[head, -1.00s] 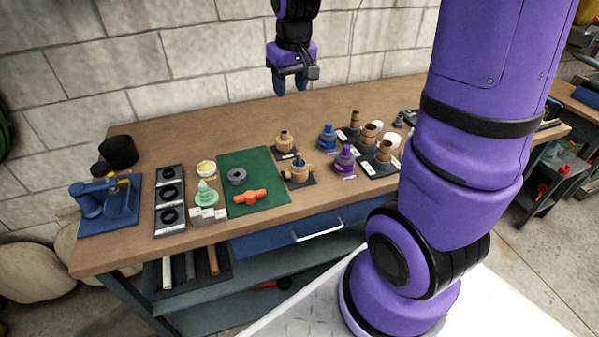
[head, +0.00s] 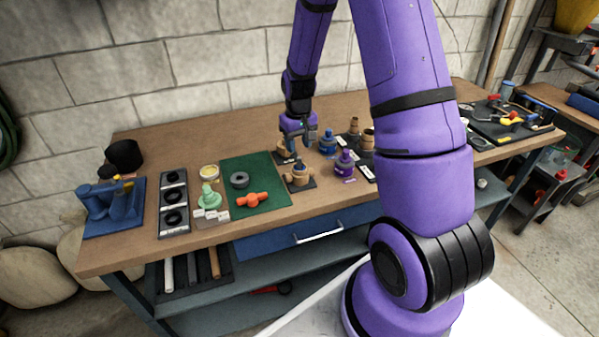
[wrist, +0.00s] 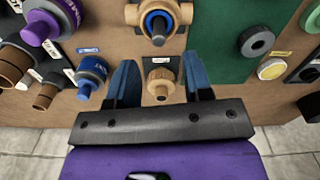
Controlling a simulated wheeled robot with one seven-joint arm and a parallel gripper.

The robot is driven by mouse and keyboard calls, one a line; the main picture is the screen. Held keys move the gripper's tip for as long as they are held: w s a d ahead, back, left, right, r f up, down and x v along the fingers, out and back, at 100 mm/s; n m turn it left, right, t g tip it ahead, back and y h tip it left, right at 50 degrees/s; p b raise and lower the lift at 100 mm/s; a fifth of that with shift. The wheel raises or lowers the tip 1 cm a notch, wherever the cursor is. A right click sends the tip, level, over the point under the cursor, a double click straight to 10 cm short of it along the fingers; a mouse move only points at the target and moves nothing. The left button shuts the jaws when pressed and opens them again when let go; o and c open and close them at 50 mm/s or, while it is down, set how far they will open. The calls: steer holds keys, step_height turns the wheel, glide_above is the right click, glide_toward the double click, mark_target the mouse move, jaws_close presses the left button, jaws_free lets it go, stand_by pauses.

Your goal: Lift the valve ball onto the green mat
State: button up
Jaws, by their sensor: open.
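The green mat (head: 276,172) lies on the bench, with a grey ring (head: 240,180) and an orange handle (head: 252,199) on it. My gripper (head: 293,142) is low over the bench, right of the mat's far end. It is open. In the wrist view a tan rounded piece (wrist: 160,83) with a hole shows between the blue fingers, with a gap on both sides. It may be the valve ball; I cannot tell for sure. The gripper mostly hides it in the head view. A tan valve body (head: 299,177) with a blue stem stands nearer the front edge.
Blue (head: 327,143) and purple (head: 344,163) fittings stand close right of the gripper. A pale green part (head: 209,197) and a black tray of rings (head: 173,203) are left of the mat. A blue vise (head: 112,205) is at the far left.

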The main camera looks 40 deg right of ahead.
mark_target(299, 169)
steer(key=shift+s+f, duration=0.2)
steer(key=shift+f, duration=1.35)
steer(key=shift+s+f, duration=0.15)
steer(key=shift+f, duration=1.4)
jaws_close()
